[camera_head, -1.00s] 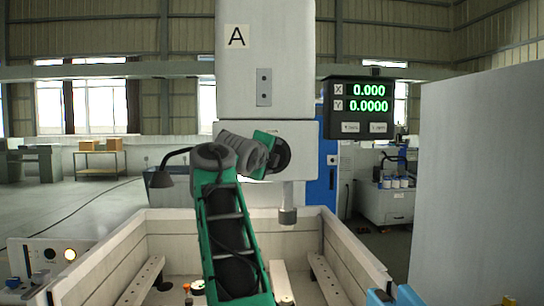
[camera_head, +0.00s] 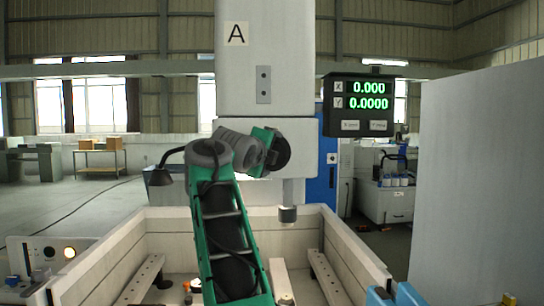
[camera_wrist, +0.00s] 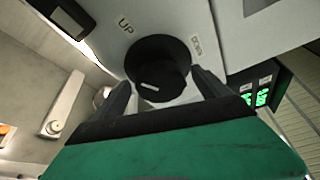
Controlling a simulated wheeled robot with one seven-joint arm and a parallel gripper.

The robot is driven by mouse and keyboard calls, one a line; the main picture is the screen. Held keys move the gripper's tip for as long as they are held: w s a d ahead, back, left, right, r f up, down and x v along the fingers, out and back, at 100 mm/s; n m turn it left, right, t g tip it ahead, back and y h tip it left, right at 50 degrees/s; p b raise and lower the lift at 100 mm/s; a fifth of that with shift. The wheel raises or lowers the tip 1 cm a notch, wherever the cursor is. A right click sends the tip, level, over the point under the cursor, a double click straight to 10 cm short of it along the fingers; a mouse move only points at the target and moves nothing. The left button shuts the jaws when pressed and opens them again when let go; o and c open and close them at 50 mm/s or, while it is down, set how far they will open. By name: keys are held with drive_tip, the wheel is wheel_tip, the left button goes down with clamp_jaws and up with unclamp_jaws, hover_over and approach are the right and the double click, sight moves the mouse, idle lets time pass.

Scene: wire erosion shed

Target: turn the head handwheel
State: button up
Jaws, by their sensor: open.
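The head handwheel is a round black knob with a pale line mark (camera_wrist: 158,62) on the face of the grey machine head. Labels reading UP and apparently DOWN sit on either side of it in the wrist view. In the head view the handwheel (camera_head: 283,153) shows as a dark disc, partly covered by my gripper (camera_head: 268,152). In the wrist view my gripper (camera_wrist: 160,84) is open, with one black finger to each side of the handwheel. Whether the fingers touch it I cannot tell.
The pale tank walls (camera_head: 185,222) surround the space below. A large grey panel (camera_head: 480,180) stands at right.

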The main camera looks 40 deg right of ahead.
drive_tip(key=b+v, duration=0.1)
drive_tip(key=v, duration=0.5)
drive_tip(key=shift+s+a, duration=0.2)
drive_tip(key=shift+a, duration=0.1)
drive_tip(key=shift+d, duration=0.1)
